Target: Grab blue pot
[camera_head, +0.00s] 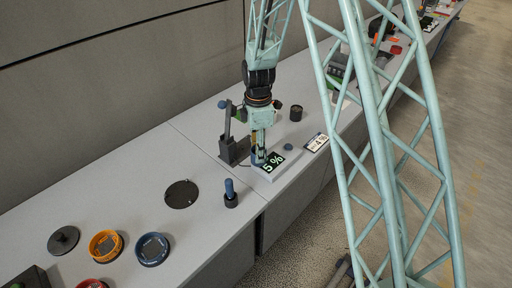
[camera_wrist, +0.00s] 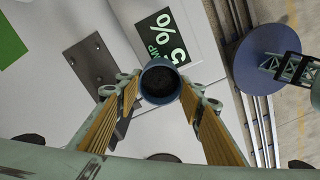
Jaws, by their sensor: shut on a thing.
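The blue pot (camera_wrist: 160,82) is a round blue rim with a dark inside, seen from above in the wrist view. My gripper (camera_wrist: 161,92) has its yellow-padded fingers on both sides of the pot and is shut on it. In the head view, my gripper (camera_head: 259,151) points down over the white box with a display reading 5 % (camera_head: 278,168). The blue pot (camera_head: 257,157) shows only in part there, low between the fingers beside the display. I cannot tell whether its bottom touches the box.
A dark grey bracket with a lever (camera_head: 234,148) stands close left of my gripper. A blue-handled peg in a black holder (camera_head: 231,194) stands in front. Orange (camera_head: 105,244) and blue-rimmed (camera_head: 152,249) round pieces lie at the front left. A small sign (camera_head: 316,142) lies to the right.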

